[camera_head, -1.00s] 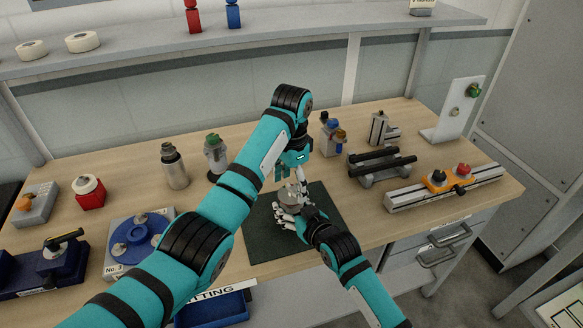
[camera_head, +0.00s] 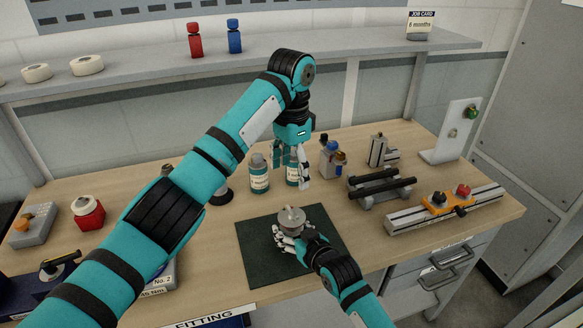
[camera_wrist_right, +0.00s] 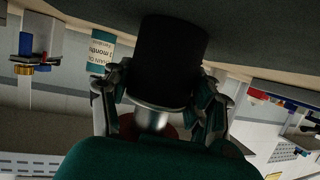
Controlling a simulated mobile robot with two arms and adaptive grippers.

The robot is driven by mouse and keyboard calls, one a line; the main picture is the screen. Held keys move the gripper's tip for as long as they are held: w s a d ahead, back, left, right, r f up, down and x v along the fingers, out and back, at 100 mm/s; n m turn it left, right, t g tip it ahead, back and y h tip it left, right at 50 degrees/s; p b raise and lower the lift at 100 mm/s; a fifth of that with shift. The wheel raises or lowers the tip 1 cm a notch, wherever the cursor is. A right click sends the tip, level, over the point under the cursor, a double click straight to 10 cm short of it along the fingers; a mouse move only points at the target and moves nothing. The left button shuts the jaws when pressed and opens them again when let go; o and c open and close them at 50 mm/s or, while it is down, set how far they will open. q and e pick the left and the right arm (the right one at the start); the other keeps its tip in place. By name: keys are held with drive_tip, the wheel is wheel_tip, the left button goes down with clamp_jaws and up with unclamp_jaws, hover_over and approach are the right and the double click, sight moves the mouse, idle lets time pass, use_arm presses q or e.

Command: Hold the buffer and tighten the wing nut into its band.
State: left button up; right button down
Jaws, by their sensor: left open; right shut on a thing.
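The buffer (camera_head: 291,218) is a round grey metal piece standing above the dark green mat. My right gripper (camera_head: 287,238) is shut on it from the front. In the right wrist view the buffer's black cylinder (camera_wrist_right: 172,62) with a metal neck sits between the fingers. A small raised piece (camera_head: 290,208) shows on top of the buffer; it may be the wing nut, but it is too small to tell how far it is seated. My left gripper (camera_head: 291,168) is open, pointing down, above and behind the buffer and apart from it.
The mat (camera_head: 258,262) is clear around the buffer. Teal-labelled bottles (camera_head: 259,178) stand behind. A black-handled fixture (camera_head: 380,187) and a rail with an orange block (camera_head: 436,203) lie right. A red container (camera_head: 88,211) stands left. My left arm hides part of the left bench.

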drive_tip(key=shift+c, duration=1.6)
unclamp_jaws()
